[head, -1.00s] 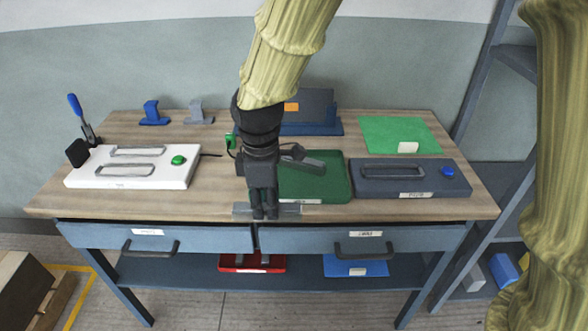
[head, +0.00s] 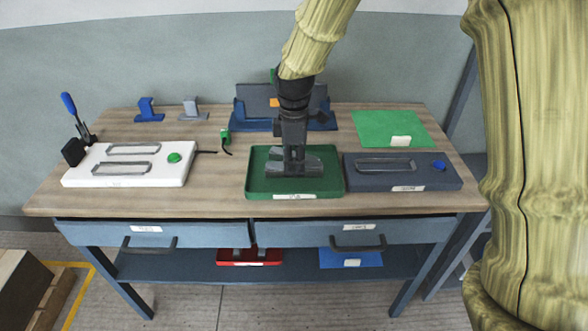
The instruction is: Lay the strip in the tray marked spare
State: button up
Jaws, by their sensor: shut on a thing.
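My gripper (head: 293,170) is over the green tray (head: 252,187) in the middle of the table, its fingers pointing down. It is shut on a grey strip (head: 312,167), which lies across the fingertips within the tray's outline. I cannot tell whether the strip touches the tray floor. Another grey piece may be in the tray, but the gripper and strip overlap that spot. The tray has a white label on its front wall, too small to read.
A white mould (head: 125,177) with a green button is at left, a dark mould (head: 405,182) with a blue button at right. A blue stand (head: 240,119) is behind the tray. A green sheet (head: 375,128) lies at back right. A red tray (head: 250,262) sits below.

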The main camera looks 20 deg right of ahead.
aim_at(294, 164)
jog(key=shift+f+p, duration=0.3)
jog(key=shift+f, duration=1.45)
jog(key=shift+f, duration=0.1)
jog(key=o, duration=1.1)
jog(key=shift+c, duration=0.2)
notch_tip(294, 164, up, 12)
jog(key=shift+r+b, duration=0.1)
jog(key=shift+b, duration=0.55)
